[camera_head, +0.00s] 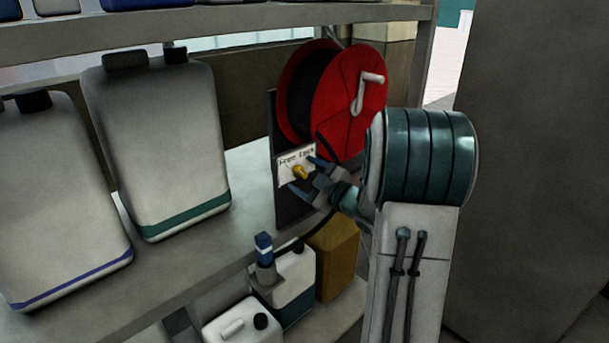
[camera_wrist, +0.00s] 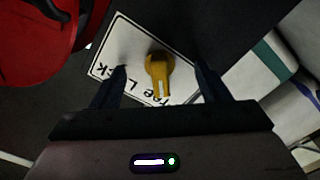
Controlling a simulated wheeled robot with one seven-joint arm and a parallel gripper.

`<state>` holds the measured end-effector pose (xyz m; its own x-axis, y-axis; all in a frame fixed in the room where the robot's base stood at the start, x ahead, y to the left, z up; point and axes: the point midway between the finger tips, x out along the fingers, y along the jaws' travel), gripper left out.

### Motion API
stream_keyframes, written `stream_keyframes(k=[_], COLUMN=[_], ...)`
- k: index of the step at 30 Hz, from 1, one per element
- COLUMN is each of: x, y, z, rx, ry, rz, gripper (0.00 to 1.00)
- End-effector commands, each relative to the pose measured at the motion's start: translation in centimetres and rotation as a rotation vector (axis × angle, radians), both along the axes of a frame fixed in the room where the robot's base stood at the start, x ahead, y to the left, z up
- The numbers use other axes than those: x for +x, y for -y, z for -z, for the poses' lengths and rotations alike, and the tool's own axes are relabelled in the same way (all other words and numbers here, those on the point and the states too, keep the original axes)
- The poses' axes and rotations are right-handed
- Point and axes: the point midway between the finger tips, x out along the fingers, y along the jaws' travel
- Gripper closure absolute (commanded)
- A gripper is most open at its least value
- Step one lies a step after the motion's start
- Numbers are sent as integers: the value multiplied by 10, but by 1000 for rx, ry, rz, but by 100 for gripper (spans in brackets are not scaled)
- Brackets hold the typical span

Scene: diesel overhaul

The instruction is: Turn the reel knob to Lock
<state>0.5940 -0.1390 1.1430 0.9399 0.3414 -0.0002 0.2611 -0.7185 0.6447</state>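The reel (camera_head: 343,98) is red with a black hose and a white crank, mounted on a dark plate at the shelf's edge. Below it is a white label plate (camera_head: 290,169) reading "Free" at left and "Lock" at right. The yellow knob (camera_head: 299,172) sits on this plate; in the wrist view the knob (camera_wrist: 159,75) has a white mark on its handle, beside the lettering. My gripper (camera_head: 302,175) is open in front of the knob, and in the wrist view its fingers (camera_wrist: 160,82) stand apart on either side of it, with gaps visible.
Two large white jugs (camera_head: 160,140) stand on the shelf to the left. Smaller containers, a blue-topped bottle (camera_head: 264,250) and a yellow can (camera_head: 337,255) stand below the reel. A grey panel (camera_head: 540,170) fills the right side.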

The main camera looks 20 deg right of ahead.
Motion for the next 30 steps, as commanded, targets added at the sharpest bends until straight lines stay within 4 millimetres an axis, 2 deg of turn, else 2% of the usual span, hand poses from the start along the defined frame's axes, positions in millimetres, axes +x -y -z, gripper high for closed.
stream_keyframes(k=[1, 6, 14, 30], x=[0, 0, 0, 0], y=[0, 0, 0, 4], z=[0, 0, -2, -5], rx=[0, 0, 48, 792], ry=[0, 0, -18, -290], rz=[0, 0, 1, 3], gripper=[46, 92, 92, 92])
